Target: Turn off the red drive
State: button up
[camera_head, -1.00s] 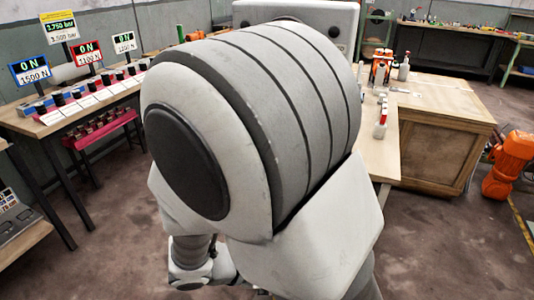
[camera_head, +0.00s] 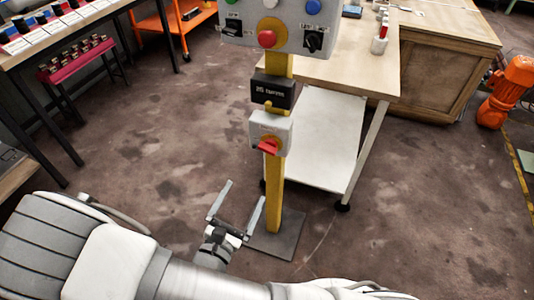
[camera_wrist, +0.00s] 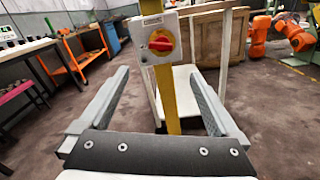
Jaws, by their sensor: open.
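A grey switch box (camera_head: 284,130) with a red rotary handle (camera_head: 268,146) on a yellow plate is mounted on a yellow post (camera_head: 274,200). In the wrist view the red handle (camera_wrist: 160,43) shows just above and beyond the fingertips, its grip roughly horizontal. Above it, a grey control panel (camera_head: 290,38) carries a red round button (camera_head: 267,39), black rotary switches, and green and blue buttons. My gripper (camera_head: 246,190) is open and empty, below the red handle; the jaws also show in the wrist view (camera_wrist: 159,73). No red drive is identifiable now.
A black labelled box (camera_head: 273,91) sits on the post between panel and switch box. A wooden workbench (camera_head: 370,70) stands behind it. Benches with devices (camera_head: 60,30) are at the upper left. The floor around the post is mostly clear.

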aim_at(266, 152)
jog(key=b+x, duration=0.2)
jog(key=x, duration=1.3)
jog(key=shift+w+d+b, duration=0.15)
jog(key=shift+w+b, duration=0.2)
jog(key=shift+b, duration=0.05)
